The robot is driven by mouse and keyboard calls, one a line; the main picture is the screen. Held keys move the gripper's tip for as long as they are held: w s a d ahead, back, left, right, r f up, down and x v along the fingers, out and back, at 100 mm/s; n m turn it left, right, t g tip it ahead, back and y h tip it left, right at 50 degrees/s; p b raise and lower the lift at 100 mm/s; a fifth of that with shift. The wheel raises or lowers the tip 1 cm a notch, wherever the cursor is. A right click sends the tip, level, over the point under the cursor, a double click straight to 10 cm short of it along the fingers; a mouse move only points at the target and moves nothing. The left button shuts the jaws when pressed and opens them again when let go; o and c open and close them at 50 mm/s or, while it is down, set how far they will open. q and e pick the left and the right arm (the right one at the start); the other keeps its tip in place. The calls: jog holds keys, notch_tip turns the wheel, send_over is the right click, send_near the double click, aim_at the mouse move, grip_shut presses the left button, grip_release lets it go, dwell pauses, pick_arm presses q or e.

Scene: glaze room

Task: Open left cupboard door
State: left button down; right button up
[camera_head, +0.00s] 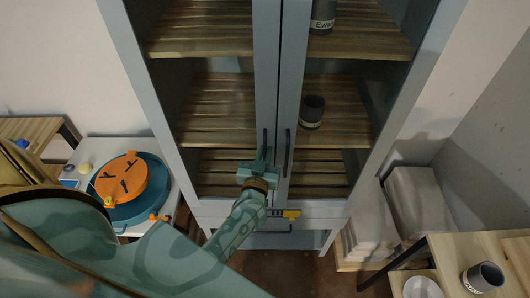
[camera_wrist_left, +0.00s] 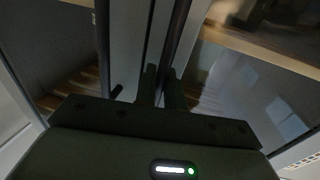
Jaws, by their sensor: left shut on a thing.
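The tall grey-blue cupboard has two glazed doors that meet in the middle. The left cupboard door (camera_head: 265,70) and the right door (camera_head: 292,75) both look closed, side by side. Each has a dark upright bar handle: the left door handle (camera_head: 265,138) and the right door handle (camera_head: 287,150). My left gripper (camera_head: 263,160) is at the left door handle, shut on it. In the left wrist view, the fingers (camera_wrist_left: 162,88) close around a dark bar (camera_wrist_left: 178,35), and the other handle (camera_wrist_left: 103,45) stands to the left. My right gripper is not in view.
Behind the glass, dark cups (camera_head: 312,110) stand on slatted shelves. A white stand with an orange-and-teal wheel (camera_head: 125,180) is at left. Grey stacked blocks (camera_head: 415,200) and a wooden table (camera_head: 450,260) with a mug (camera_head: 483,277) are at right. A yellow item (camera_head: 291,214) sits below the doors.

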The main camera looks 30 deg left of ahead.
pick_arm(q)
jog(key=shift+s, duration=0.1)
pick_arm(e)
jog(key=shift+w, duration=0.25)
